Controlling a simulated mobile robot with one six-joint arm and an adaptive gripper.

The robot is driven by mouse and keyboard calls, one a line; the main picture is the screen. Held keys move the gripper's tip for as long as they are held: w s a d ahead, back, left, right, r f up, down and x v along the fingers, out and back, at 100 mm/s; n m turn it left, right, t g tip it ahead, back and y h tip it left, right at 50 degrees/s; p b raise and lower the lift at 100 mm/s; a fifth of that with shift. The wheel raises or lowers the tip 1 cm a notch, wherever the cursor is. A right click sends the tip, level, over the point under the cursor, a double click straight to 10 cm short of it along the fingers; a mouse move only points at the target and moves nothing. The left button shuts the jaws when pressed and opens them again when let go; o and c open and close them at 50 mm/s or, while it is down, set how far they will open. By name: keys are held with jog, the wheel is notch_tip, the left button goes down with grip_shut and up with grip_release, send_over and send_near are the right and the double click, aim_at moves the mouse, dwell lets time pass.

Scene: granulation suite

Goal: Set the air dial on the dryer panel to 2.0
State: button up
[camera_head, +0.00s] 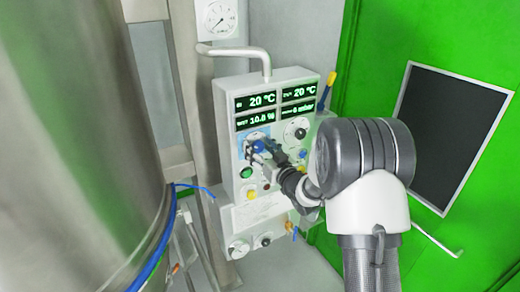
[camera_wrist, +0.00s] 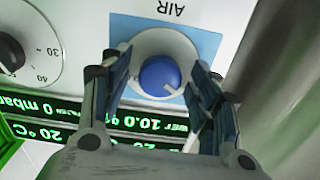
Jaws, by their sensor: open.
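The air dial (camera_wrist: 160,74) is a round blue knob on a pale disc with a light-blue backing, under an upside-down "AIR" label. Its white mark points to the lower right in the wrist view. I cannot read any scale numbers around it. My gripper (camera_wrist: 158,66) is open, with one finger on each side of the knob and gaps visible between them and it. In the head view my gripper (camera_head: 264,153) is in front of the dryer panel (camera_head: 226,135) and covers part of the dial area.
A black-and-white dial (camera_head: 297,129) is right of the air dial, with a green button (camera_head: 246,172) lower left. Displays (camera_head: 262,101) read 20 °C and 10.0 %. A large steel vessel (camera_head: 75,140) stands left; a green wall with a dark board (camera_head: 450,130) is right.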

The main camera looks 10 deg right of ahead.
jog(key=c, duration=1.1)
jog(key=shift+m, duration=0.3)
jog(key=m+b, duration=0.1)
jog(key=m, duration=1)
dwell(0.4)
jog(key=o, duration=1.1)
